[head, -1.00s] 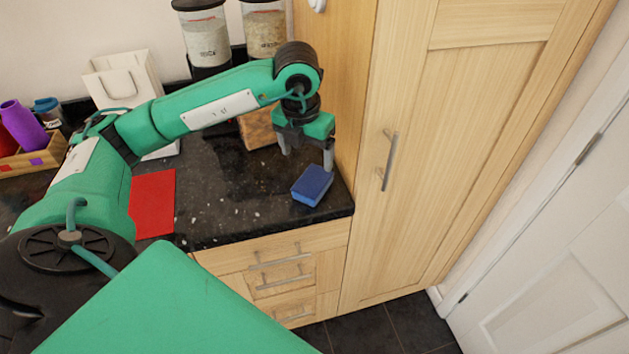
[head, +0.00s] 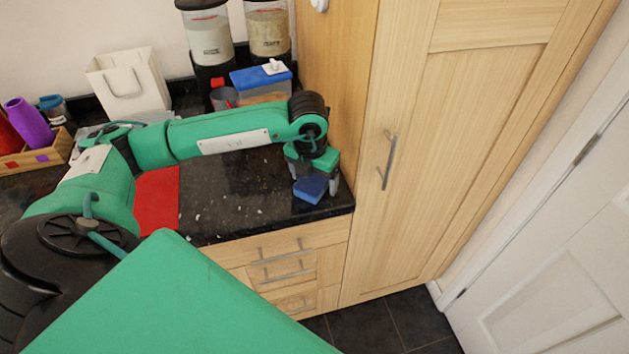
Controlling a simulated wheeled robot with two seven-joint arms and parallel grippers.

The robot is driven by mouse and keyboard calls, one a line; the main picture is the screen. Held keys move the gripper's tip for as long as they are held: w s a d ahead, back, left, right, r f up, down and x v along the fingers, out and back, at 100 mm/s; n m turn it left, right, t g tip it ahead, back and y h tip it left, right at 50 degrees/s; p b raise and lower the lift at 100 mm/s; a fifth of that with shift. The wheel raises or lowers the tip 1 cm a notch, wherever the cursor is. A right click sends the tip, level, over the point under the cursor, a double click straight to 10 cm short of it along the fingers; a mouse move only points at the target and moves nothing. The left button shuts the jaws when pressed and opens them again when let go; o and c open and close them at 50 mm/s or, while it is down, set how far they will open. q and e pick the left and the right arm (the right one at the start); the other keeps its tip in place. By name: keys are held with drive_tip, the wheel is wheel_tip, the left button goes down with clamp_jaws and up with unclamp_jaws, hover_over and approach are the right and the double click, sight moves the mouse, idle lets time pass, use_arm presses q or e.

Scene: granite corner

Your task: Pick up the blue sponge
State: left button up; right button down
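The blue sponge (head: 311,189) lies on the black granite counter near its right front corner, by the tall wooden cabinet. My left gripper (head: 316,184) is lowered over the sponge from above. Its fingers are spread wide, and the sponge shows between and in front of them. The right finger is close beside the sponge's right end; I cannot tell whether it touches. The palm and wrist hide the sponge's rear part. My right gripper is not in view.
The wooden cabinet (head: 440,150) stands close on the right of the gripper. A blue-lidded container (head: 262,88) and dispensers (head: 209,38) stand behind the arm. A red mat (head: 157,200), a white bag (head: 130,82) and a wooden crate (head: 35,155) are further left.

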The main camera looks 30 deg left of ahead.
use_arm(q)
drive_tip(key=c, duration=1)
